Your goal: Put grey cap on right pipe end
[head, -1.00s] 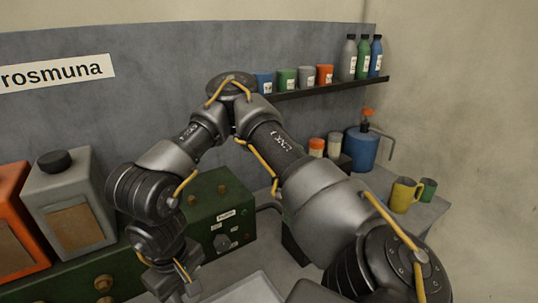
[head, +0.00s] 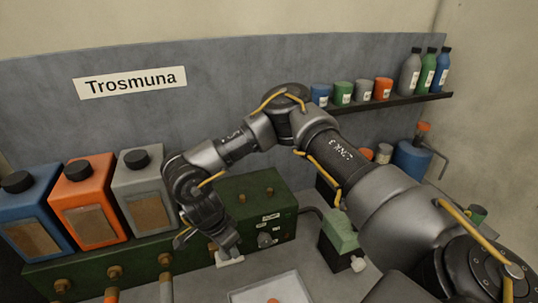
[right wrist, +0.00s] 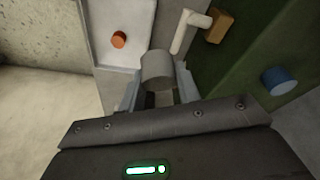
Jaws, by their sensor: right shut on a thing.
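My right gripper (head: 230,260) is low over the bench in front of the green unit. In the right wrist view the gripper (right wrist: 158,88) is shut on the grey cap (right wrist: 156,68), a short cylinder between its two fingers. My left gripper is not in view.
A pale tray (head: 245,296) holds an orange cap (right wrist: 119,40). Blue, orange and grey tanks (head: 150,192) stand on the green unit (head: 240,200). A green box (head: 341,232) is at the right.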

